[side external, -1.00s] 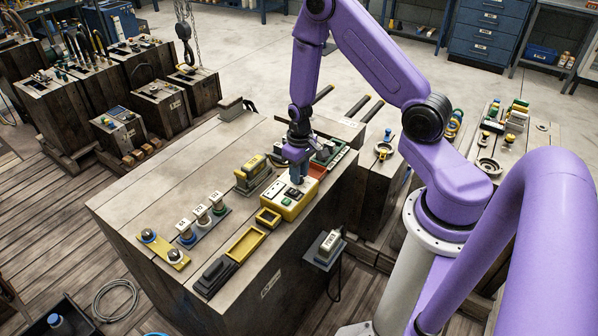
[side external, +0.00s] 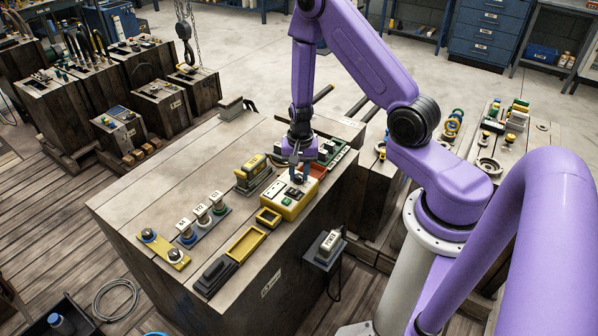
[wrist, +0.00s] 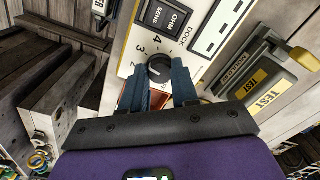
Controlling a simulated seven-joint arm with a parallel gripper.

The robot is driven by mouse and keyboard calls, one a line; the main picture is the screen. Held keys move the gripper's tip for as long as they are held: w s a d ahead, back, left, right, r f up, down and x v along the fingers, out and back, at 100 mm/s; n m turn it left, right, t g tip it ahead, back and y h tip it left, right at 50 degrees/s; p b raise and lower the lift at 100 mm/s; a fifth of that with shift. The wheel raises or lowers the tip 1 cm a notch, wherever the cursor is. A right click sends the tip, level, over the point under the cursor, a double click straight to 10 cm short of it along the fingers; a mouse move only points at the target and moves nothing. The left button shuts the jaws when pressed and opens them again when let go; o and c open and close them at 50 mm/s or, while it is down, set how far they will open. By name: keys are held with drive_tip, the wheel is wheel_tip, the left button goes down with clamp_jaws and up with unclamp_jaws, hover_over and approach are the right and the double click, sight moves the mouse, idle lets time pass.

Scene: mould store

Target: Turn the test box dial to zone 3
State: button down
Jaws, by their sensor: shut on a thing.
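The test box (side external: 288,204) is a yellow case with a pale top panel on the wooden block top. Its black dial (wrist: 159,68) shows in the wrist view, with the printed numbers 4, 3 and 2 along its left side. Which number the dial points to is too small to tell. My gripper (wrist: 160,80) has its two blue-grey fingers on either side of the dial and is shut on it. In the side view my gripper (side external: 299,176) is over the box's top and hides the dial.
An OHM SENS rocker (wrist: 163,22) and DOCK slots (wrist: 220,30) are on the panel. A TEST-labelled unit (wrist: 262,82) lies close at right. A yellow tray (side external: 246,244) and labelled plugs (side external: 202,216) stand left of the box.

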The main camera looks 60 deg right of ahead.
sight(299, 176)
drive_tip(key=shift+m, duration=0.8)
drive_tip(key=c, duration=0.8)
unclamp_jaws()
drive_tip(key=shift+c, duration=0.2)
drive_tip(key=shift+r, duration=0.15)
drive_tip(key=shift+w+r, duration=0.15)
drive_tip(key=shift+r, duration=1.35)
wheel_tip(299, 176, up, 14)
drive_tip(key=shift+s, duration=0.3)
